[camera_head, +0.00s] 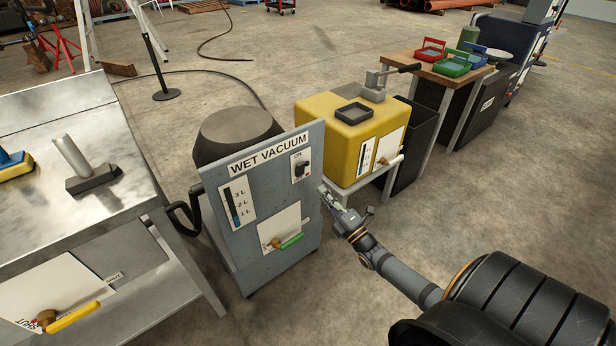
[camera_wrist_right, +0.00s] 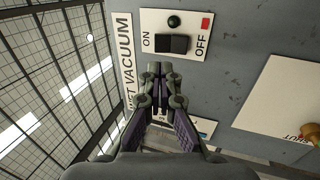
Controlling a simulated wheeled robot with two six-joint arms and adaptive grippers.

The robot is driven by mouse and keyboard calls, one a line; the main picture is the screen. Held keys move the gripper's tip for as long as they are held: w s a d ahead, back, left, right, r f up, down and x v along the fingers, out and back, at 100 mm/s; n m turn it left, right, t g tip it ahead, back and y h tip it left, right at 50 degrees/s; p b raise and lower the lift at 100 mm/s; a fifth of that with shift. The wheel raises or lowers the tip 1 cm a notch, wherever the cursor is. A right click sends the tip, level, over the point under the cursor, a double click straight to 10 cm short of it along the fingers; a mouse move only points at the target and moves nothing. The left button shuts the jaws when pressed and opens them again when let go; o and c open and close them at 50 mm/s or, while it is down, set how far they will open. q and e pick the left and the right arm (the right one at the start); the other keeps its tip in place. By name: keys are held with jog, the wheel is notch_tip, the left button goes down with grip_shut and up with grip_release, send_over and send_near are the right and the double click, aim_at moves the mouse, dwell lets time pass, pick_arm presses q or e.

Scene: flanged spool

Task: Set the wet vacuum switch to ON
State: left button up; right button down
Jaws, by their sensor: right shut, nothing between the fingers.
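The wet vacuum (camera_head: 262,185) is a grey panelled unit with a dark round top. Its black switch (camera_head: 301,169) sits on a white plate at the panel's upper right. In the right wrist view the black switch (camera_wrist_right: 174,44) lies between the words ON and OFF; I cannot tell which way it is set. My right gripper (camera_head: 324,192) is shut and empty, right of and below the switch. In the wrist view its fingertips (camera_wrist_right: 160,74) appear just below the switch, seemingly apart from it.
A yellow tank (camera_head: 340,140) on a stand is close behind my right gripper. A green-handled valve (camera_head: 290,242) is lower on the vacuum panel. A metal bench (camera_head: 95,205) stands at left. Open floor lies in front at right.

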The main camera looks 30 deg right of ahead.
aim_at(302, 167)
jog(key=b+x, duration=0.2)
jog(key=x, duration=0.5)
jog(key=shift+w, duration=0.3)
jog(key=shift+w+r, duration=0.15)
jog(key=shift+w, duration=0.2)
pick_arm(q)
notch_tip(302, 167, up, 8)
jog(key=d, duration=0.1)
jog(key=shift+w+d+f, duration=0.2)
jog(key=shift+w+d, duration=0.2)
jog(key=shift+w, duration=0.05)
